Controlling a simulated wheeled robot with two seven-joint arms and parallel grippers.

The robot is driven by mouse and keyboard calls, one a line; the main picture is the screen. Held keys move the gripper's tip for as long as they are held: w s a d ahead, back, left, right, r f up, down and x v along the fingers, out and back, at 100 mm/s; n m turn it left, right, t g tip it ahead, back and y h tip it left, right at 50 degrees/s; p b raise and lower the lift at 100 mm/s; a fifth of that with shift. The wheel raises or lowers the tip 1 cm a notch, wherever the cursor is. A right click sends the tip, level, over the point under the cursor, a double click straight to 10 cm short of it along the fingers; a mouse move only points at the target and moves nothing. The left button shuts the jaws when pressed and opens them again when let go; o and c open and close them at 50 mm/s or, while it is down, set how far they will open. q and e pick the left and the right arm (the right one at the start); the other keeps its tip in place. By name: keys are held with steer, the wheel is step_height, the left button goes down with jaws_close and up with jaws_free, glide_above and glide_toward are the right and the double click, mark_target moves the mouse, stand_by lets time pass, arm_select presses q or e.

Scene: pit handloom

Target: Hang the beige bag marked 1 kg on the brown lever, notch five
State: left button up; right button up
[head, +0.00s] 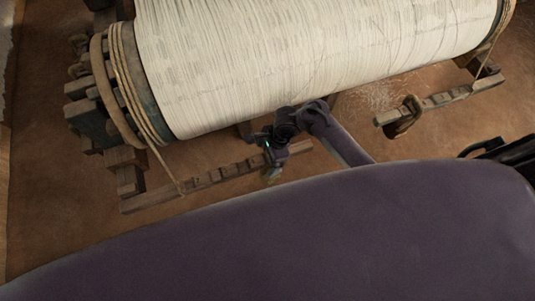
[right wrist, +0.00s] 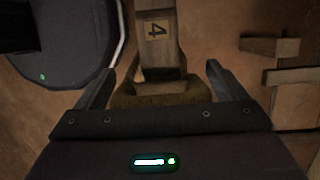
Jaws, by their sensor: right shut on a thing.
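The brown notched lever (head: 215,175) runs out from below the left end of the cloth roller. Whether the bag touches the lever, I cannot tell. My left gripper is not in view.
The large cloth roller (head: 310,55) fills the top, close above my right arm. A second notched bar (head: 450,97) with a brown piece (head: 402,117) at its left end is on the right. Wooden blocks stand at the left. Bare brown floor (head: 60,215) lies in front.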

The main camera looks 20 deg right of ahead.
steer(key=shift+f+p, duration=0.25)
steer(key=shift+p, duration=0.05)
stand_by(0.9)
steer(key=o, duration=1.7)
steer(key=shift+o, duration=0.2)
steer(key=shift+s+f, duration=0.1)
steer(key=p+v, duration=0.4)
steer(key=v, duration=0.4)
steer(key=shift+f, duration=0.1)
